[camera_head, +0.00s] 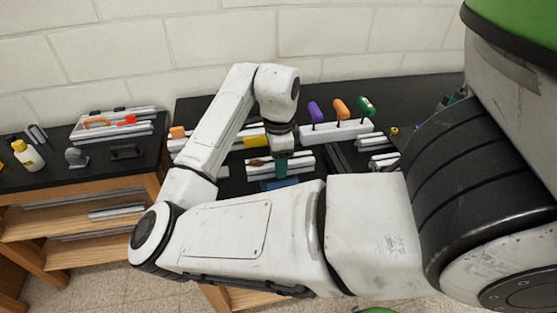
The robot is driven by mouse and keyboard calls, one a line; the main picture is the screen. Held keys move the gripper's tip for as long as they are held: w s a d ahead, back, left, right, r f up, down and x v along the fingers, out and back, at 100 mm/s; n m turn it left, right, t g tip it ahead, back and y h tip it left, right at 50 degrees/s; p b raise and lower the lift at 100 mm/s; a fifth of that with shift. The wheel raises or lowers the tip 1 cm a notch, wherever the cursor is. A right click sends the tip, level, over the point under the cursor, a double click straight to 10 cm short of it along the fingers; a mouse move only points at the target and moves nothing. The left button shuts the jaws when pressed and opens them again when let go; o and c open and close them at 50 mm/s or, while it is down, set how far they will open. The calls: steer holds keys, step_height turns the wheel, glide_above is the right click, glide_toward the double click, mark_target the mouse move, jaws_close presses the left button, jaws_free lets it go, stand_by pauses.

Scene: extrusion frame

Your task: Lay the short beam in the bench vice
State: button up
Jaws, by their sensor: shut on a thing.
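My gripper (281,158) points down over the dark bench in the middle of the view, small and partly merged with the things behind it. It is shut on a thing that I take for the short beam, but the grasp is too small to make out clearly. Pale metal beams (301,160) lie directly around and behind the fingers. A blue block-like thing (280,184) sits just below the gripper, partly hidden by my forearm; it may be the bench vice, but I cannot tell. I cannot tell whether the held thing touches it.
A white rack (335,131) holds purple, orange and green handled tools behind the gripper. More beams lie at right (378,141). A pale block wall closes the back.

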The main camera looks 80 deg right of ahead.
steer(key=shift+f, duration=0.45)
steer(key=shift+f+b, duration=0.15)
steer(key=shift+b, duration=0.2)
steer(key=o, duration=1)
steer(key=shift+o, duration=1.1)
step_height(320, 180, up, 13)
steer(key=p, duration=0.1)
